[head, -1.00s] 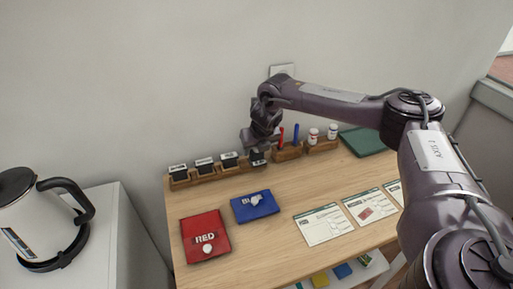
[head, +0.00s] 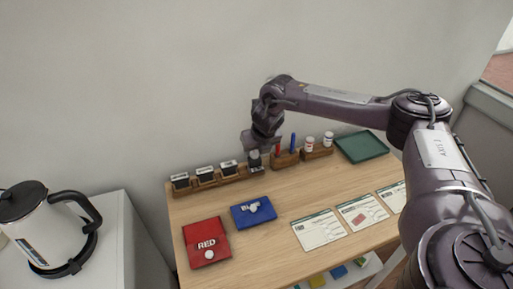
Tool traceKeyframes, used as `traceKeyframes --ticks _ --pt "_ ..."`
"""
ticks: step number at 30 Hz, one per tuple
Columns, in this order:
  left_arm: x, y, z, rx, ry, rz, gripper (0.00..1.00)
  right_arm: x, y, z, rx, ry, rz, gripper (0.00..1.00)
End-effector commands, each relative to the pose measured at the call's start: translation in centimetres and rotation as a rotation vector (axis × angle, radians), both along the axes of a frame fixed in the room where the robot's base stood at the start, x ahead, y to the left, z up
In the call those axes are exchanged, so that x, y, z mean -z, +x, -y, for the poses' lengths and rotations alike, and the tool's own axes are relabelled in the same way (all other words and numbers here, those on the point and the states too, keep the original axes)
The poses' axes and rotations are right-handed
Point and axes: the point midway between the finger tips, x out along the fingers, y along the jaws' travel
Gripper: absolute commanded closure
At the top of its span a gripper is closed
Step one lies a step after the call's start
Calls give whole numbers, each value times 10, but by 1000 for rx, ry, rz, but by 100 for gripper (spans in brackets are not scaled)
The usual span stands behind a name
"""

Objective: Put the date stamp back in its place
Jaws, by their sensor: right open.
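A wooden stamp rack (head: 207,184) stands along the back of the counter against the wall. Several dark stamps with pale labels sit in it, among them a left one (head: 180,181), a middle one (head: 205,173) and a right one (head: 229,167). Another dark stamp (head: 255,160), which may be the date stamp, is at the rack's right end, directly under my right gripper (head: 257,149). That gripper is open and points down. Its fingers are small and partly hide the stamp's top, so contact cannot be told. My left gripper is out of view.
A red pad (head: 206,249) and a blue pad (head: 253,214) lie in front of the rack. Pens (head: 293,142) and small bottles (head: 328,138) stand right of the gripper. A green tray (head: 361,146) and printed forms (head: 319,230) lie to the right. A kettle (head: 38,228) stands at left.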

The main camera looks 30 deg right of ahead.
Motion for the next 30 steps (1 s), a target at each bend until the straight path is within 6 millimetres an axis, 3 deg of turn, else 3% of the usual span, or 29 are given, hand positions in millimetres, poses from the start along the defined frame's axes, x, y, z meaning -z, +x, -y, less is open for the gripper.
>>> traceKeyframes --ticks 5,11,21,30 --pt "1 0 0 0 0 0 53 1 0 0 0 0 0 48" --pt "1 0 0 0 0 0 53 1 0 0 0 0 0 23" --pt "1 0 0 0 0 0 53 -3 -1 -1 0 1 0 22" --pt "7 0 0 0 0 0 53 -46 -20 -5 -1 1 2 22"
